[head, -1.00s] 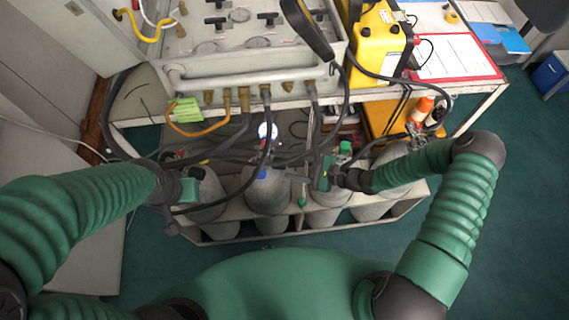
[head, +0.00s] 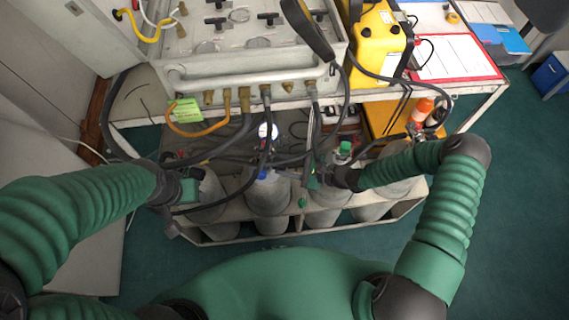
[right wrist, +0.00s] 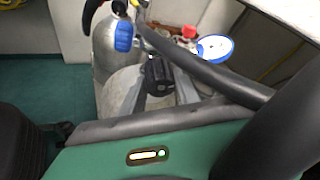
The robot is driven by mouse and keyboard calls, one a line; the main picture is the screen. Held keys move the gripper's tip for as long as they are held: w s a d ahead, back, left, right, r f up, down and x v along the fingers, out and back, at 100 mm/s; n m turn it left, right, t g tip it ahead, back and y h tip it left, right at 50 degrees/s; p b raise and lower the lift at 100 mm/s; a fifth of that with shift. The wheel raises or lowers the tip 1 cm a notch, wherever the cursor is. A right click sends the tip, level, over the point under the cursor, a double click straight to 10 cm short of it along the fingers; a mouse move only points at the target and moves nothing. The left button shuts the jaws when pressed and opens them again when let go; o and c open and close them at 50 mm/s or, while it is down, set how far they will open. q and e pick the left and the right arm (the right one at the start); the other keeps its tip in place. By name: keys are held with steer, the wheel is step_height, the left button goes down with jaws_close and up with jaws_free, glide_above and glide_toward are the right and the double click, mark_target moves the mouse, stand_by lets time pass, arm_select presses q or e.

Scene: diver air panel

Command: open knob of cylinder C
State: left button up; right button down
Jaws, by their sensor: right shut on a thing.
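A row of grey cylinders stands in a rack below the panel; I see no letter marking cylinder C. In the head view the right gripper (head: 300,177) is at the valves, between the blue-knobbed cylinder (head: 267,195) and the cylinder to its right (head: 322,212). In the right wrist view a black knob (right wrist: 158,76) sits between the grey fingers of this gripper, which is shut on it. The blue knob (right wrist: 123,37) is on the neighbouring cylinder, apart from the fingers. My left gripper (head: 170,228) hangs beside the leftmost cylinder (head: 207,200); its jaws are unclear.
Dark hoses (head: 268,125) run from the panel (head: 245,75) down over the cylinders, close to my right gripper. A round white gauge (right wrist: 214,48) is near the knob. A green cap (head: 345,149) and an orange-topped bottle (head: 424,107) are to the right.

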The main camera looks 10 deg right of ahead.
steer(key=n+b, duration=0.1)
steer(key=n+t+b, duration=0.1)
steer(key=shift+f+n+t, duration=0.2)
steer(key=shift+n+t, duration=0.1)
steer(key=shift+n, duration=0.1)
steer(key=shift+n+t+y+b, duration=0.3)
steer(key=shift+n+t+b, duration=0.4)
steer(key=shift+n+b, duration=0.4)
steer(key=shift+r, duration=0.1)
steer(key=c, duration=1.2)
jaws_free()
steer(key=shift+s+d, duration=0.1)
steer(key=v, duration=1.6)
steer(key=shift+s+d+p, duration=0.15)
steer(key=shift+d+p, duration=0.1)
steer(key=shift+p, duration=0.15)
